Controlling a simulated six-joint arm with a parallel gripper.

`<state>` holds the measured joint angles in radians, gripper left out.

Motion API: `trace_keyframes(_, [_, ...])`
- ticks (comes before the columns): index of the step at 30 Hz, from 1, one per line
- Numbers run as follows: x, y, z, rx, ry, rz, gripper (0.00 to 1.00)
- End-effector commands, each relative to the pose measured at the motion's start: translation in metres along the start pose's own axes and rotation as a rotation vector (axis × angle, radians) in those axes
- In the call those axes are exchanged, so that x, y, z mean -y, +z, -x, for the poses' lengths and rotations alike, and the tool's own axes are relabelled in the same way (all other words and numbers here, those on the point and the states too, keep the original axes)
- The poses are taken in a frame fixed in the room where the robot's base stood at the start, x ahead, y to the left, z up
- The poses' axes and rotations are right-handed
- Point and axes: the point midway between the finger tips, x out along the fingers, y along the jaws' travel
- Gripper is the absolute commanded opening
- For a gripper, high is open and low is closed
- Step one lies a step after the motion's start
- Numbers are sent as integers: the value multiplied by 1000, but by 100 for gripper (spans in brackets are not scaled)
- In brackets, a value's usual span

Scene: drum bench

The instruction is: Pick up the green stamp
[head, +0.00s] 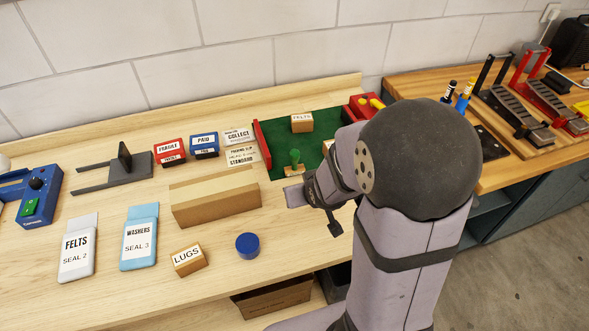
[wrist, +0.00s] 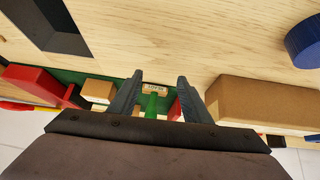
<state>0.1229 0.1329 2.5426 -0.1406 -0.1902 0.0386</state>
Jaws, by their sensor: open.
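The green stamp (head: 295,157) stands upright on a small wooden base near the front edge of a green-floored tray (head: 285,127) in the head view. My gripper (head: 297,196) is just in front of it, partly hidden by my wrist. In the wrist view, my gripper (wrist: 160,78) is open, and the green stamp (wrist: 151,106) shows in the gap between the two fingers, nearer the left finger. I see no finger touching it.
A FELTS box (head: 302,123) stands in the tray behind the stamp. A long cardboard box (head: 215,200) lies left of my gripper. Red (head: 171,151) and blue (head: 204,145) labelled boxes stand further left. A blue round lid (head: 248,245) lies in front.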

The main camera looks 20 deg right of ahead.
Motion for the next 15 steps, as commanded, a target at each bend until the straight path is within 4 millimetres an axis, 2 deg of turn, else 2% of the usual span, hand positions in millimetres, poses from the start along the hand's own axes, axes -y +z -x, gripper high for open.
trace_keyframes(1, [-4,-6,-14,-65,0,-3,44])
trace_keyframes(6, [-9,-43,-33,-297,-16,-6,44])
trace_keyframes(9, [-11,-60,-35,-404,-26,-9,44])
trace_keyframes(15, [-13,-77,-34,-529,-42,-14,44])
